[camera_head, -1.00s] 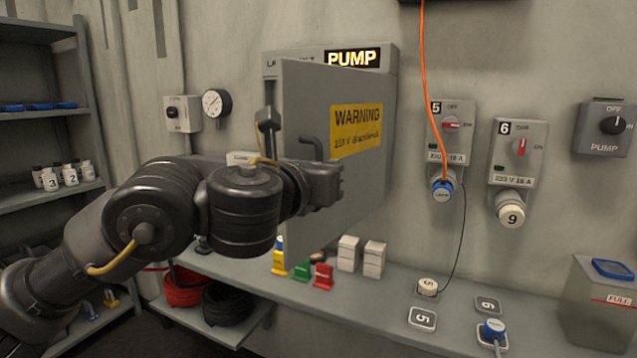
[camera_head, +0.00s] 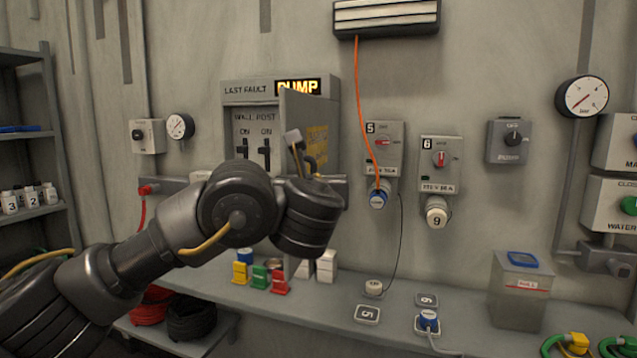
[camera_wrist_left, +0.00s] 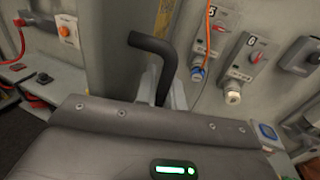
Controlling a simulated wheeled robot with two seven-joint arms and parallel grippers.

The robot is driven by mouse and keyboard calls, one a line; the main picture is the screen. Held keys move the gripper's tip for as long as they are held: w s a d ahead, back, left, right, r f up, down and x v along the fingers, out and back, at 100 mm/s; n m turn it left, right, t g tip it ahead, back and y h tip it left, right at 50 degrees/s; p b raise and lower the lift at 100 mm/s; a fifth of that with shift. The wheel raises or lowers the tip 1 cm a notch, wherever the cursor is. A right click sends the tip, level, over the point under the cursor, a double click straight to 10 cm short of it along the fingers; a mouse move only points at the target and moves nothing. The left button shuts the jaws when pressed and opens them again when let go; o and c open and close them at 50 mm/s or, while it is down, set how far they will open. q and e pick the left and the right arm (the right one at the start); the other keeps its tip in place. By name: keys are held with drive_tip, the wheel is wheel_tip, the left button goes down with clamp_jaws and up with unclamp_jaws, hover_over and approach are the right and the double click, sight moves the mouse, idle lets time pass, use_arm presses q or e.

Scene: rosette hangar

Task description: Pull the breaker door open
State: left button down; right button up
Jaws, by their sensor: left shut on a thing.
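The breaker door (camera_head: 293,110) stands swung out from the grey breaker cabinet (camera_head: 240,97), seen at a steep angle with its yellow warning label facing right. The cabinet's inside shows two switches marked ON. My left gripper (camera_head: 302,160) is at the door's front edge, shut on the black door handle (camera_head: 309,157). The door also shows in the left wrist view (camera_wrist_left: 112,50). My right gripper is not in view.
A grey bench (camera_head: 400,325) runs below, with yellow, green and red blocks (camera_head: 260,276) and white blocks under the door. Sockets 5 (camera_head: 384,150) and 6 (camera_head: 440,163) are on the wall to the right, with an orange cable (camera_head: 360,110) hanging down.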

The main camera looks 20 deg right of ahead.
use_arm(q)
drive_tip(key=shift+w+a+r, duration=0.1)
drive_tip(key=shift+a, duration=0.05)
drive_tip(key=c, duration=1.8)
unclamp_jaws()
drive_tip(key=shift+o, duration=0.2)
